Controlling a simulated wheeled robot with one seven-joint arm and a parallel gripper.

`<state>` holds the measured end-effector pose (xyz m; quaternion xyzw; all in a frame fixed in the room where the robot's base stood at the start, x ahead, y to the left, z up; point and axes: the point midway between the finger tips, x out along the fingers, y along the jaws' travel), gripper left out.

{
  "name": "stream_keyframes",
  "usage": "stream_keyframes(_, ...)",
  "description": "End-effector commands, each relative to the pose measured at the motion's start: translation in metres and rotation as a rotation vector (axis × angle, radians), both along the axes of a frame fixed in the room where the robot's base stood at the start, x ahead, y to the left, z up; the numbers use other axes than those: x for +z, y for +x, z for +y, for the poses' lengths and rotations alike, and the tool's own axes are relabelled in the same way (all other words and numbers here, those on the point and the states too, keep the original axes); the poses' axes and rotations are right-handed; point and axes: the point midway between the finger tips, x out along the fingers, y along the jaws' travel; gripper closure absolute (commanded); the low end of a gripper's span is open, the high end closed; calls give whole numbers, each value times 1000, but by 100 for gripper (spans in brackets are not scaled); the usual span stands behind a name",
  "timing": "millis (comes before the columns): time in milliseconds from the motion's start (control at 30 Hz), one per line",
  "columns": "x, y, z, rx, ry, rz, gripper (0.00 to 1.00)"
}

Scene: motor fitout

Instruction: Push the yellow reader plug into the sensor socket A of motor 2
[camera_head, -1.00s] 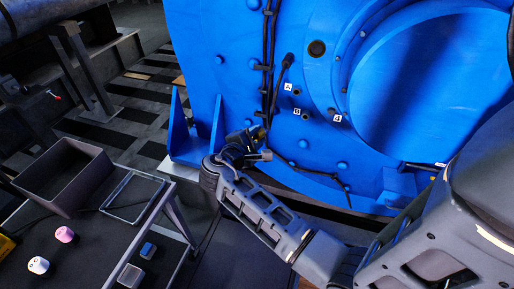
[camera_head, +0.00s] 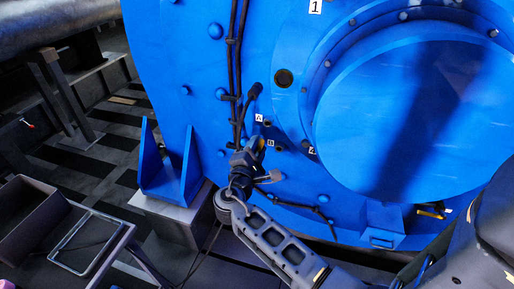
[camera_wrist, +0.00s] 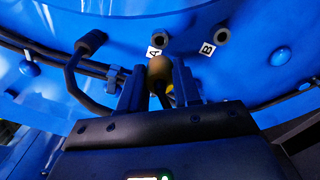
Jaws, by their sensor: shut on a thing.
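My gripper (camera_wrist: 157,88) is shut on the yellow reader plug (camera_wrist: 161,71), whose dark rounded end points at the motor; a bit of yellow shows beside a finger. Socket A (camera_wrist: 160,40) is an open ring just beyond the plug, apart from it in the picture, with label A beside it. Socket B (camera_wrist: 222,37) is to the right and looks empty. In the head view my gripper (camera_head: 251,152) is just below socket A (camera_head: 267,123) and left of socket B (camera_head: 278,148). The blue motor (camera_head: 215,75) carries a label "1" (camera_head: 315,6).
A black plug on a bent cable (camera_wrist: 92,41) stands left of socket A. Dark cables (camera_head: 237,50) run down the motor face. Bolt heads (camera_wrist: 281,56) stick out around the sockets. A grey bin (camera_head: 25,210) and a wire-like frame (camera_head: 85,243) are at lower left.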

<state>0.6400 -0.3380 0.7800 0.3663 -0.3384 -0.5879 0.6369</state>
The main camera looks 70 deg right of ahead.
Motion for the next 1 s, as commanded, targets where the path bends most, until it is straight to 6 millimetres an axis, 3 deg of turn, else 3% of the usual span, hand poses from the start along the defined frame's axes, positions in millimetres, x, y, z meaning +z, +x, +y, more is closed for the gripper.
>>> stream_keyframes(600, 0, 4, -49, -3, 0, -2, 97)
stream_keyframes(1000, 0, 4, -57, -1, 0, -1, 97)
